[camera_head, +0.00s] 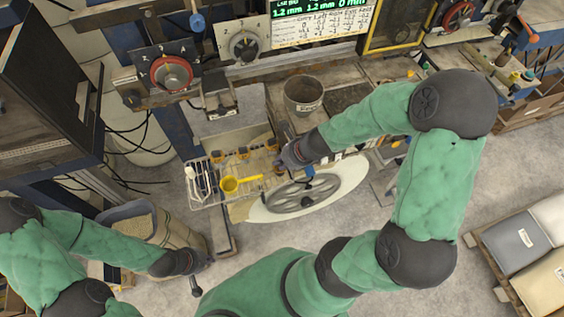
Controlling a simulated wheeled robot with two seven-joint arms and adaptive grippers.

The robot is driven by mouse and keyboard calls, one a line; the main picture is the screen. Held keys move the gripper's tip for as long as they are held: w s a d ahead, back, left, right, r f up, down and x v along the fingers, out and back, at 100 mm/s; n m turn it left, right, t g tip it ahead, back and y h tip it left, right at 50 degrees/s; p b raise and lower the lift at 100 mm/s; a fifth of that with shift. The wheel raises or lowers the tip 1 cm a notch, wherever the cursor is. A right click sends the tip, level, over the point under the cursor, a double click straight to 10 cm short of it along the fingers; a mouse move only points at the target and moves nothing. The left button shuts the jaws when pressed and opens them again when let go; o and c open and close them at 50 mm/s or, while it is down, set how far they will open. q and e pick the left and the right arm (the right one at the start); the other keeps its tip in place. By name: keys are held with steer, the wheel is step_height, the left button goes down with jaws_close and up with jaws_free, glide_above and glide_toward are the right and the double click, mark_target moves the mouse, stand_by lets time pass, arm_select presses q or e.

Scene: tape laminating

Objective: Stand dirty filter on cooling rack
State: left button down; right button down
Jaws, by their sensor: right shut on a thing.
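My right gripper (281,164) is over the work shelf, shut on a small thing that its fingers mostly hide. I cannot make out clearly whether it is the dirty filter. A wire rack (206,203), which may be the cooling rack, is at the left end of the shelf, left of my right gripper. My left gripper (203,266) hangs low at the left, beside a bin, apart from the shelf. Its fingers are too small to tell whether they are open.
A yellow cup with a handle (229,184) stands between rack and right gripper. A grey spoked wheel (300,196) lies on a pale oval board (345,188). A metal pot (303,94) stands behind. A bin of granules (175,229) is near my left arm. Dials line the back.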

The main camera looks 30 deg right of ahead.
steer(key=shift+f, duration=0.15)
steer(key=c, duration=1.5)
jaws_free()
steer(key=shift+o, duration=0.2)
steer(key=shift+r, duration=0.2)
steer(key=p+v, duration=0.6)
steer(key=v, duration=0.5)
steer(key=s+a+f+n+g, duration=0.2)
steer(key=a+f+n, duration=0.7)
steer(key=f+n, duration=0.2)
steer(key=s+a+f+n+g+y, duration=0.1)
steer(key=s+a+f+n+g, duration=0.1)
steer(key=a+f+n, duration=0.7)
step_height(320, 180, down, 2)
steer(key=s+n, duration=0.1)
steer(key=n, duration=0.6)
steer(key=shift+s+n+g+p, duration=0.15)
steer(key=shift+n+g+p, duration=0.15)
steer(key=shift+g, duration=0.1)
